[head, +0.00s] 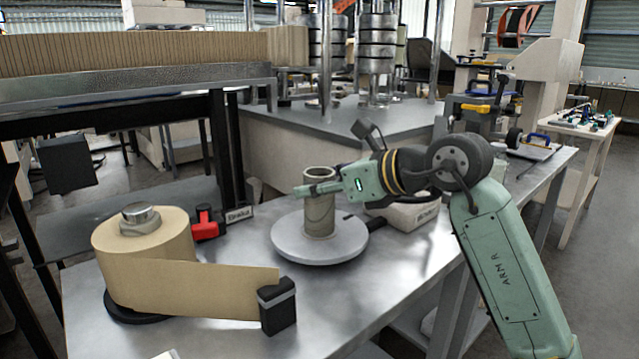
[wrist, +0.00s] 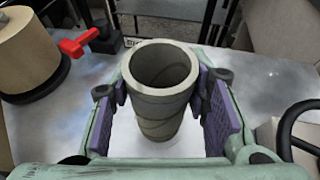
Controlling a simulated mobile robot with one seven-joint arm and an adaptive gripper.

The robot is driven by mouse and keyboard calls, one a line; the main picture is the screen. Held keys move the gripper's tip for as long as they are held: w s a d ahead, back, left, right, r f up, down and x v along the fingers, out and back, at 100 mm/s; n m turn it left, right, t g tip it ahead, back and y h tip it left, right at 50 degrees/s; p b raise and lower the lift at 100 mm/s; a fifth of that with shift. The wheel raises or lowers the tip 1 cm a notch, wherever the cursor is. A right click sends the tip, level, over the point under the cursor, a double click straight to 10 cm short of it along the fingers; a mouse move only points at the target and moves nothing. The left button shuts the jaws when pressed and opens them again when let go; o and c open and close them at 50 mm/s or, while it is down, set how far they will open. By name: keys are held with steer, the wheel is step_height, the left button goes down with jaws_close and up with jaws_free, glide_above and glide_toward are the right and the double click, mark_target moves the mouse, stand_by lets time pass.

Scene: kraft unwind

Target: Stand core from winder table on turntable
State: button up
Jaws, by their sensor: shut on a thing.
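The core (head: 319,215) is a hollow grey-beige tube standing upright over the round light-grey turntable (head: 290,243) in the head view. Its lower end appears to meet the disc, but I cannot tell for certain whether it touches. My gripper (head: 320,187) reaches in from the right and is shut on the core near its upper part. In the wrist view the core (wrist: 160,95) stands between the two purple-padded fingers of my gripper (wrist: 162,100), with its open top facing the camera. The turntable lies below it, partly hidden by my gripper.
A kraft paper roll (head: 145,250) stands at the left of the metal table (head: 225,285), its loose end by a black block (head: 277,305). A pale bin (head: 408,212) stands right of the turntable.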

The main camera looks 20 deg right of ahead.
steer(key=shift+r, duration=0.1)
steer(key=shift+f, duration=0.2)
steer(key=o, duration=1.2)
steer(key=shift+c, duration=0.2)
steer(key=shift+r, duration=0.1)
steer(key=shift+r, duration=0.25)
steer(key=v, duration=1.2)
steer(key=shift+b, duration=0.45)
steer(key=shift+f, duration=0.1)
